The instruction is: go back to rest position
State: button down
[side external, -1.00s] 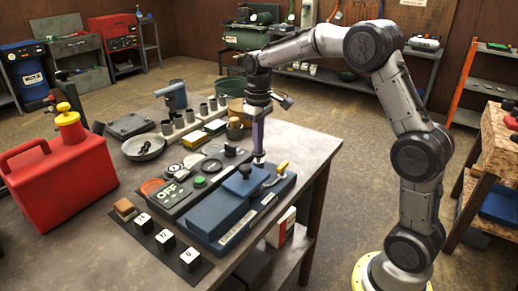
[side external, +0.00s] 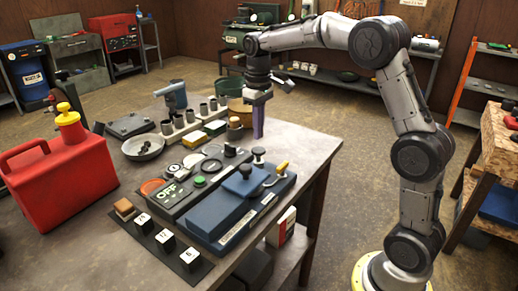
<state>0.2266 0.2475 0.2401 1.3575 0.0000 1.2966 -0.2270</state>
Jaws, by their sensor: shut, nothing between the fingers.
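My gripper (side external: 258,128) points down above the back right part of the workbench (side external: 300,150). Its purple fingers are shut and empty. It is up and behind the blue box-shaped unit (side external: 226,210) with a yellow-tipped lever (side external: 281,167) and dark knobs. A small black knob (side external: 258,154) stands just below and in front of the fingertips, apart from them. The grey control panel (side external: 175,191) marked OFF, with a green button (side external: 200,181), lies to the left of the blue unit.
A red fuel can (side external: 60,175) stands at the left. Several metal cups (side external: 195,118), a grey dish (side external: 143,147) and numbered blocks (side external: 165,238) occupy the bench. The bench's right edge is clear.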

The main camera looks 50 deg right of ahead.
jog(key=r, duration=0.1)
jog(key=a+r, duration=0.1)
jog(key=shift+s+a+r+t, duration=0.1)
jog(key=shift+r+t, duration=0.3)
jog(key=s+a+r+n+t, duration=0.1)
jog(key=s+a+r, duration=0.25)
jog(key=s, duration=0.35)
jog(key=s+a+r+t, duration=0.2)
jog(key=s+a+r, duration=0.15)
jog(key=s, duration=0.35)
jog(key=s+a+f+m+t, duration=0.1)
jog(key=s+f, duration=0.7)
jog(key=s, duration=0.4)
jog(key=shift+s+a+f+t, duration=0.2)
jog(key=shift+s+a+t, duration=0.15)
jog(key=shift+a+t, duration=0.05)
